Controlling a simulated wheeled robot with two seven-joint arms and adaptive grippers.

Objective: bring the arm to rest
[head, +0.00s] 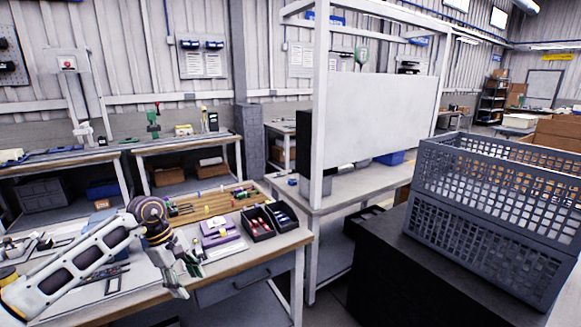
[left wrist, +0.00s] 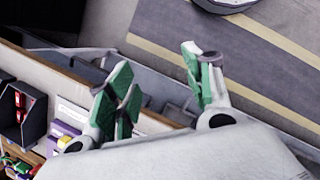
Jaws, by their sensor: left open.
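My left arm comes in from the left over the workbench (head: 275,248) in the head view. My left gripper (head: 188,278) hangs at the bench's front edge, fingers pointing down, near the drawer front. In the left wrist view, its two green-padded fingers (left wrist: 160,88) are spread apart with nothing between them. Below them show the bench edge and the grey floor. My right gripper is in neither view.
On the bench, black bins (head: 262,223) and a purple-and-white item (head: 220,230) stand right of my gripper. Grey crates (head: 490,200) sit on a black cabinet (head: 420,265) at the right. A white-framed station (head: 318,110) rises behind. Floor with yellow stripes (left wrist: 240,65) shows below.

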